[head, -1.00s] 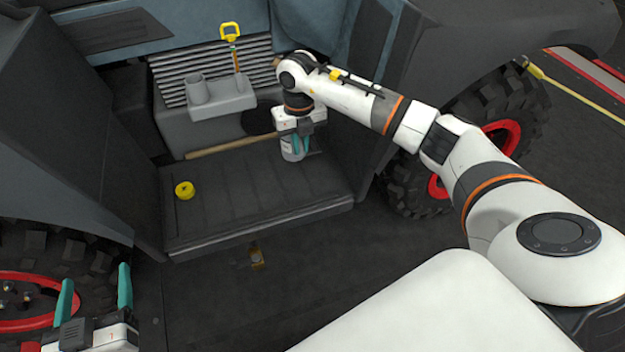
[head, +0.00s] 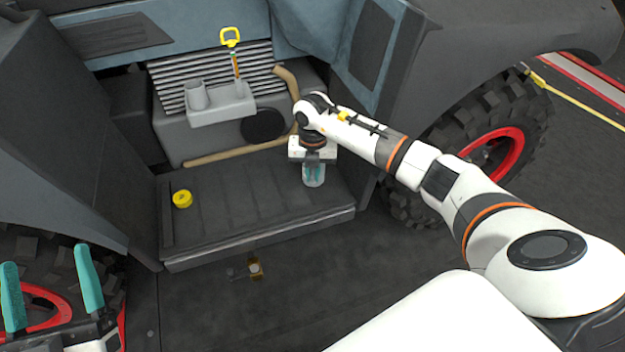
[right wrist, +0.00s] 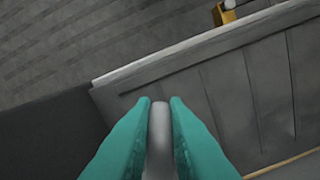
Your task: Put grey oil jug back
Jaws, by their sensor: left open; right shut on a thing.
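The grey oil jug (head: 314,181) is at the right end of the dark step ledge (head: 240,240) in the head view, mostly covered by my right gripper (head: 314,172). My right gripper is shut on it from above. In the right wrist view a light grey part of the jug (right wrist: 158,145) shows between the two teal fingers. I cannot tell whether the jug's bottom touches the ledge. My left gripper (head: 47,265) is open and empty at the lower left, in front of a wheel, far from the jug.
A yellow cap (head: 182,199) lies on the ledge's left part. A grey holder (head: 222,108) with a cup and a yellow-handled dipstick (head: 231,38) is on the engine behind. A brown hose (head: 225,152) runs behind the ledge. The right wheel (head: 490,150) stands beside the ledge.

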